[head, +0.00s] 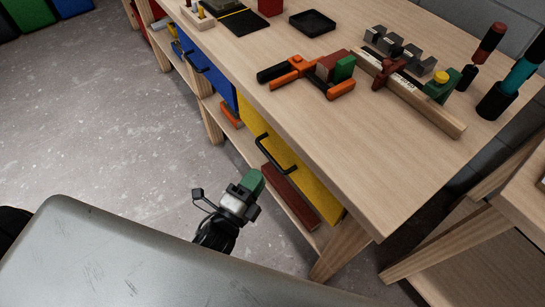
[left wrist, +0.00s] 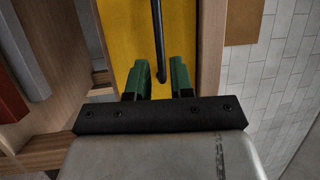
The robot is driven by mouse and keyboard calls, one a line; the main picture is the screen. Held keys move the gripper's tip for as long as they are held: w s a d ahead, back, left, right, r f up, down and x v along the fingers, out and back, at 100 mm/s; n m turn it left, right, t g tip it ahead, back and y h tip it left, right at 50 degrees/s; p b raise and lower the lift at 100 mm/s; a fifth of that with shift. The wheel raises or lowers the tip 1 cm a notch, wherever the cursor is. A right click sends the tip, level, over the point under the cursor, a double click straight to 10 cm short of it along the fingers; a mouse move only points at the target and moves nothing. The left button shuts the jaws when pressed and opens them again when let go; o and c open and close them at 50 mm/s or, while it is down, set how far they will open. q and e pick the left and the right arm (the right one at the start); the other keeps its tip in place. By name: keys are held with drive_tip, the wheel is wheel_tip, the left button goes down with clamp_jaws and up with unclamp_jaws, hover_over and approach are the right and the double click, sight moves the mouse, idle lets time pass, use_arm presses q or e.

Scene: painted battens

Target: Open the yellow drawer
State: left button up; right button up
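The yellow drawer (head: 315,178) is in the front of the wooden workbench, and its front looks flush with the bench. Its black bar handle (head: 275,154) stands out from the front. My left gripper (head: 253,181), with green fingers, is in front of the drawer, a little apart from the handle. In the left wrist view the two green fingers (left wrist: 158,80) are spread, with the lower end of the handle (left wrist: 157,35) lined up between them and the yellow front (left wrist: 120,35) behind. Nothing is held. My right gripper is not in view.
A blue drawer (head: 215,75) is farther along the bench. A lower shelf with a dark red block (head: 290,195) lies under the yellow drawer. Clamps (head: 310,75) and a wooden batten (head: 430,105) are on the bench top (head: 350,150). The grey floor (head: 120,120) is clear.

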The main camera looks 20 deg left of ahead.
sight(271, 156)
use_arm(q)
drive_tip(key=x, duration=0.7)
drive_tip(key=shift+f, duration=0.1)
clamp_jaws()
